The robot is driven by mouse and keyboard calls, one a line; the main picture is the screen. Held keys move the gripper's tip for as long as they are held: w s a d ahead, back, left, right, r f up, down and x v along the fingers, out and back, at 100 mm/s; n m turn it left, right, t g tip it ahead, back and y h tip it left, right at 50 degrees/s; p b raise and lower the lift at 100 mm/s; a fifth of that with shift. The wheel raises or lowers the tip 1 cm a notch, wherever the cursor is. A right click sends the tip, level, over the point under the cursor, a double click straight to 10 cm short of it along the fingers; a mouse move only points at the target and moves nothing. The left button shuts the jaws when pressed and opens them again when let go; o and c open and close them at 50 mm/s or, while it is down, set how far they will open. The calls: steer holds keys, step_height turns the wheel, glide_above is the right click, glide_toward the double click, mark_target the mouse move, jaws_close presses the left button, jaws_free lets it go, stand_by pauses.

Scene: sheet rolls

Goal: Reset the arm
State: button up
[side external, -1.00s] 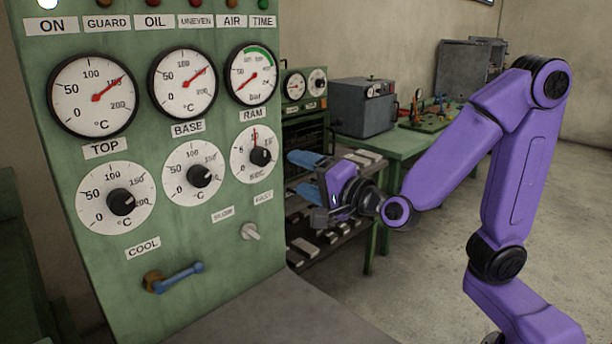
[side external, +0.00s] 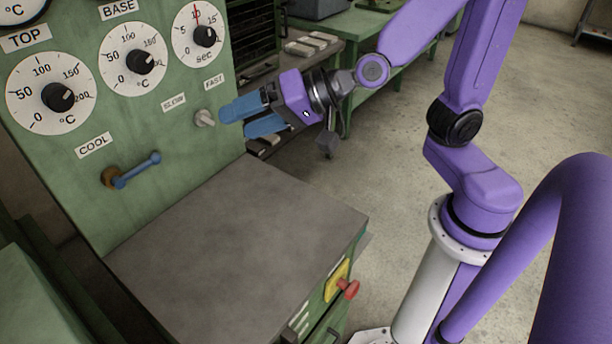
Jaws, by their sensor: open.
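My gripper (side external: 236,121) is open, with its two blue fingers apart and nothing between them. It points left toward the green control panel (side external: 215,165). In the picture the fingertips are just right of the grey SLOW/FAST switch (side external: 205,118); I cannot tell whether they touch it. The blue-handled COOL lever (side external: 136,171) is lower left of the gripper, clear of it.
A bare grey tabletop (side external: 240,250) lies below the gripper. A red button (side external: 348,289) on a yellow plate sticks out of its front. Knob dials, including TOP (side external: 50,93), are on the panel. A green bench (side external: 350,30) stands behind. Floor between is open.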

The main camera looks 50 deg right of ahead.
steer(key=s+d+f+n+g+h, duration=0.2)
steer(key=s+f+n+g, duration=0.3)
steer(key=s, duration=0.3)
steer(key=s+d+f+n+g+h, duration=0.1)
steer(key=s+d+f+n+g, duration=0.25)
steer(key=s+n, duration=0.4)
steer(key=s+d+n+g+h, duration=0.2)
steer(key=s+d+n+h, duration=0.2)
steer(key=d, duration=0.3)
steer(key=shift+d+r+h, duration=0.15)
steer(key=shift+h, duration=0.15)
stand_by(0.4)
